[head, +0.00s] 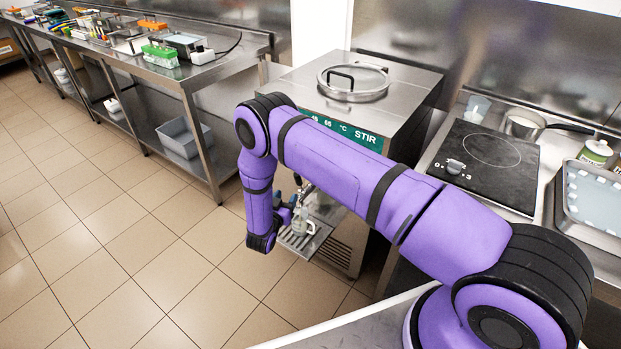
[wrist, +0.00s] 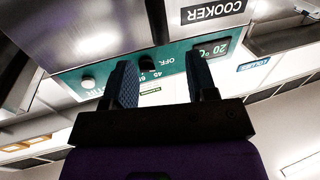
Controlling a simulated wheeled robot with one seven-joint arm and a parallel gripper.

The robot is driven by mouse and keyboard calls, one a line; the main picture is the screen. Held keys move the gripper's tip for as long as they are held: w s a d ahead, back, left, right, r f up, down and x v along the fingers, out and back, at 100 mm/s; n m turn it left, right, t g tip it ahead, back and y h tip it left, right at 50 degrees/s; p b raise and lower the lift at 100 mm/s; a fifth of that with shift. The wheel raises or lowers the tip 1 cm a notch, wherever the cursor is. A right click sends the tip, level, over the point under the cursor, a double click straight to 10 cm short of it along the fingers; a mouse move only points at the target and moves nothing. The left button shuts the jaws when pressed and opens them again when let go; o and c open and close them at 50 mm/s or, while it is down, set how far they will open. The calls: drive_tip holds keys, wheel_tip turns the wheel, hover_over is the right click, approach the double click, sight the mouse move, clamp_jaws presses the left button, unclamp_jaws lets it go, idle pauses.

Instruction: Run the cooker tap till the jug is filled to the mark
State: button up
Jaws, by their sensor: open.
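The cooker (head: 375,115) is a steel cabinet with a round glass lid on top and a teal front panel. A tap (head: 303,186) shows partly on its front, behind my arm. A small clear jug (head: 303,226) stands on the drip tray (head: 318,242) below the tap; its mark and fill level are too small to read. My gripper (head: 286,212) is beside the jug and tap, partly hidden by my arm. In the wrist view my gripper (wrist: 161,82) is open and empty, facing the cooker's panel (wrist: 177,57). Tap and jug are not visible in that view.
The panel has a knob (wrist: 148,67) near OFF and a display (wrist: 214,48) reading 20 °C. A hob (head: 485,155), a pan (head: 524,124) and a metal tray (head: 592,200) are at right. A long steel bench (head: 200,72) with supplies stands at left. The tiled floor between is clear.

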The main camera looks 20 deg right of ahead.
sight(296, 181)
drive_tip(key=x, duration=1)
drive_tip(key=shift+w+d, duration=0.1)
drive_tip(key=shift+d, duration=0.15)
